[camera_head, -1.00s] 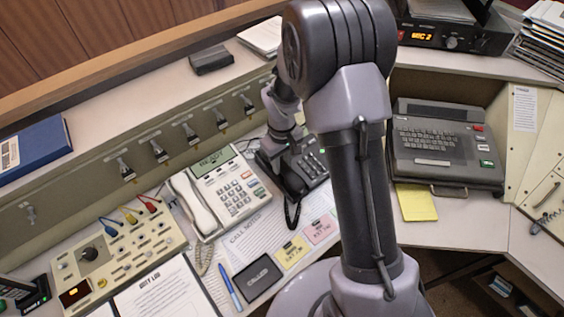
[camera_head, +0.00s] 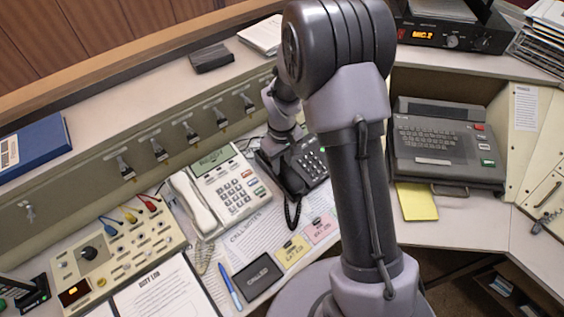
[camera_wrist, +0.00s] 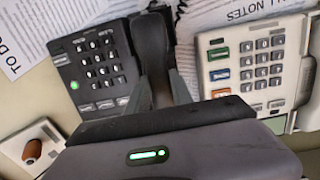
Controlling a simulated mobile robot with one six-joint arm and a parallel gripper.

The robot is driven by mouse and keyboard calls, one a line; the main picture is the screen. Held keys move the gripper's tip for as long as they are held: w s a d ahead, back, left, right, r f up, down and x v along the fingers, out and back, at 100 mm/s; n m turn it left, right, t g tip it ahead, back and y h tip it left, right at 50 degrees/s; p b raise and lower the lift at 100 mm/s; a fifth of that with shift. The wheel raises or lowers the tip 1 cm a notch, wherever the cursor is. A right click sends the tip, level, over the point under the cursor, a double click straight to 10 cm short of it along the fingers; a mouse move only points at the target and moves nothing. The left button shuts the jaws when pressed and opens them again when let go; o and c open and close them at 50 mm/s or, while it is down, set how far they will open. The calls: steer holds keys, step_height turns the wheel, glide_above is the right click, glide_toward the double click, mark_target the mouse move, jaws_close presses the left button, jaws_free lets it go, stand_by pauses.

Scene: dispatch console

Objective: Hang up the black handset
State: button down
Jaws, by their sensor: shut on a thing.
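The black phone (camera_head: 312,164) stands on the desk just right of the white phone, its keypad partly behind my arm. It also shows in the wrist view (camera_wrist: 98,68), with a small green light lit at its edge. The black handset (camera_head: 288,180) lies lengthwise along the phone's left side, over the cradle area; in the wrist view the handset (camera_wrist: 151,45) runs beside the keypad. My gripper (camera_wrist: 160,88) is shut on the handset, one finger on each side. Whether the handset rests fully in the cradle is hidden.
The white phone (camera_head: 229,189) with its own handset sits close to the left. A grey keyboard terminal (camera_head: 445,148) stands right of my arm. A wall panel with several switches runs behind.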

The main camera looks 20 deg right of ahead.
steer(key=shift+f, duration=0.2)
steer(key=c, duration=1.1)
jaws_free()
steer(key=shift+o, duration=0.4)
steer(key=o, duration=0.4)
steer(key=shift+o, duration=0.2)
steer(key=r+p, duration=0.1)
steer(key=r, duration=0.1)
steer(key=r+p, duration=0.2)
steer(key=s+r+p, duration=0.1)
steer(key=r+p, duration=0.1)
steer(key=r, duration=0.1)
steer(key=shift+d, duration=0.2)
steer(key=shift+f, duration=0.1)
